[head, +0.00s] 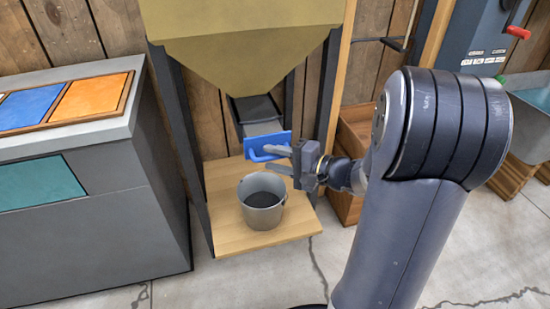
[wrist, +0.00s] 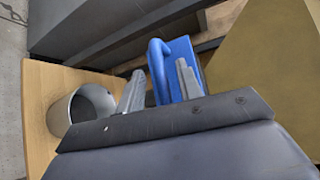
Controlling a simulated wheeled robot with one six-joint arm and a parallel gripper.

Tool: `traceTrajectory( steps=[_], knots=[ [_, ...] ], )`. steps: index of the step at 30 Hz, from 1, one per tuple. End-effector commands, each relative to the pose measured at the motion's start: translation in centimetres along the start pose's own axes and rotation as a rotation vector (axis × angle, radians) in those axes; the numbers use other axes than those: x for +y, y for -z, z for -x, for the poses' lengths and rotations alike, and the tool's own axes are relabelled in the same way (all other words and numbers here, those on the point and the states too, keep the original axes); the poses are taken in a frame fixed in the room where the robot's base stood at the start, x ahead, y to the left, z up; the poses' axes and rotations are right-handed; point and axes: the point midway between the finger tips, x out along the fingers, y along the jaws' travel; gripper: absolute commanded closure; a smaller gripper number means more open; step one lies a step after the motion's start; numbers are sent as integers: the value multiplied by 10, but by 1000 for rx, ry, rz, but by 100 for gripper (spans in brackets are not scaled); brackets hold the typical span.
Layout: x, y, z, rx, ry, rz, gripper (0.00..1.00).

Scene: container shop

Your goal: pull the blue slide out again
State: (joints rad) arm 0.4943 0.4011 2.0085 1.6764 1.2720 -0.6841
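The blue slide (head: 281,139) has an upright front plate with a looped handle, at the end of the grey chute under the hopper in the head view. It also shows in the wrist view (wrist: 182,56), its handle rising between my fingers. My gripper (head: 268,158) is at the handle, coming from the right. Its two fingers stand apart on either side of the handle in the wrist view (wrist: 159,70), and it looks open. Whether a finger touches the handle I cannot tell. The slide's part behind the plate is mostly hidden.
A grey bucket (head: 263,201) with dark contents stands on the wooden shelf (head: 232,233) below the slide. The tan hopper (head: 245,45) hangs above, between dark posts. A grey cabinet (head: 100,225) is at left, and a wooden crate (head: 349,205) at right.

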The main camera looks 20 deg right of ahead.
Motion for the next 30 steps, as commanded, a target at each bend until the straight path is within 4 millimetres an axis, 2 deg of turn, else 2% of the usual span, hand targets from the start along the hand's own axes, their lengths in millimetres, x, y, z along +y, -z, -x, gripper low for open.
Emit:
traceTrajectory(
  steps=[18,24,30],
  knots=[
    [-1,0,90,4,0,-1,66],
    [0,0,104,2,0,-1,66],
    [0,-1,106,0,0,-1,66]
  ],
)
